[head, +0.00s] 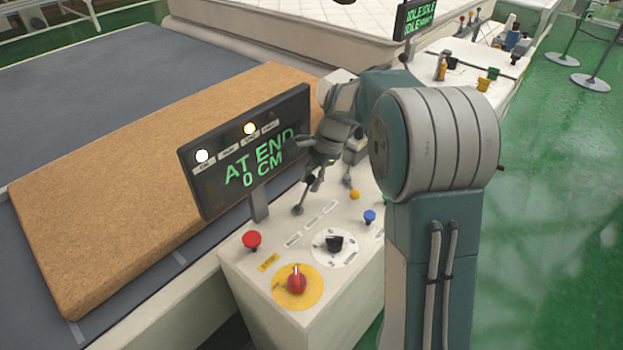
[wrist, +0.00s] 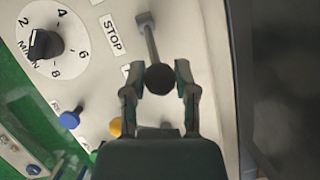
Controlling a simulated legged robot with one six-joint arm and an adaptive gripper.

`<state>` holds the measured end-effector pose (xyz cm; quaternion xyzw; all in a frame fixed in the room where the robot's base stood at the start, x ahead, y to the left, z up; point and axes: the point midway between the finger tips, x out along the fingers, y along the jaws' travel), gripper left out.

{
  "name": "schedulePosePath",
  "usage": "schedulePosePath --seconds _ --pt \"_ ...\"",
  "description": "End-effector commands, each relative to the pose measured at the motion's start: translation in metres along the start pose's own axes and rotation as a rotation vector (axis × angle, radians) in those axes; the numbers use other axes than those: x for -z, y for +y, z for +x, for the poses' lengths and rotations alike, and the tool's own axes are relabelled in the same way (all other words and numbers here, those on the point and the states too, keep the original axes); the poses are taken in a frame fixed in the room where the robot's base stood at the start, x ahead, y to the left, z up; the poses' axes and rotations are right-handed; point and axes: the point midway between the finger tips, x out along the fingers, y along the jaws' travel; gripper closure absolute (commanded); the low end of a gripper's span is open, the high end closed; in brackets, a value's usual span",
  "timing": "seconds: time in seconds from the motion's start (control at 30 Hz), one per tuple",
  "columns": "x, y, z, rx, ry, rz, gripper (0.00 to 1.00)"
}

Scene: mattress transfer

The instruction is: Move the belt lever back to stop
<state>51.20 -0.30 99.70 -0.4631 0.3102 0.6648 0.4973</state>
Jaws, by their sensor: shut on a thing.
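The belt lever (wrist: 150,42) is a grey rod with a dark ball knob (wrist: 159,79), standing on the white control box (head: 230,262). In the wrist view the rod runs from its foot at the top down to the knob, beside the STOP label (wrist: 112,35). My gripper (wrist: 157,82) has its two fingers on either side of the knob and is shut on it. In the head view my gripper (head: 313,180) is over the box, partly hidden by my arm, and the lever (head: 299,208) shows only in part.
A display (head: 248,150) reading "AT END 0 CM" stands left of my gripper. The box bears a red button (head: 252,239), red knob (head: 296,282), black dial (head: 335,243) and blue button (head: 370,216). A tan mattress (head: 150,180) lies on the dark belt (head: 110,75).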

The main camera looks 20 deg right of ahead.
Motion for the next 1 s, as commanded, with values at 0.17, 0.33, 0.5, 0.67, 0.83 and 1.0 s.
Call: schedulePosePath --seconds 0.17,0.33,0.5,0.67,0.83,1.0 --pt "-0.004 0.000 0.000 0.011 0.045 -0.009 1.00" --pt "-0.013 0.002 -0.001 0.034 0.138 -0.025 1.00" --pt "-0.024 0.004 -0.001 0.063 0.259 -0.045 1.00" --pt "-0.032 0.006 0.000 0.085 0.355 -0.058 1.00" --pt "-0.040 0.009 0.002 0.083 0.348 -0.054 1.00" --pt "-0.045 0.011 0.003 0.083 0.347 -0.053 1.00"
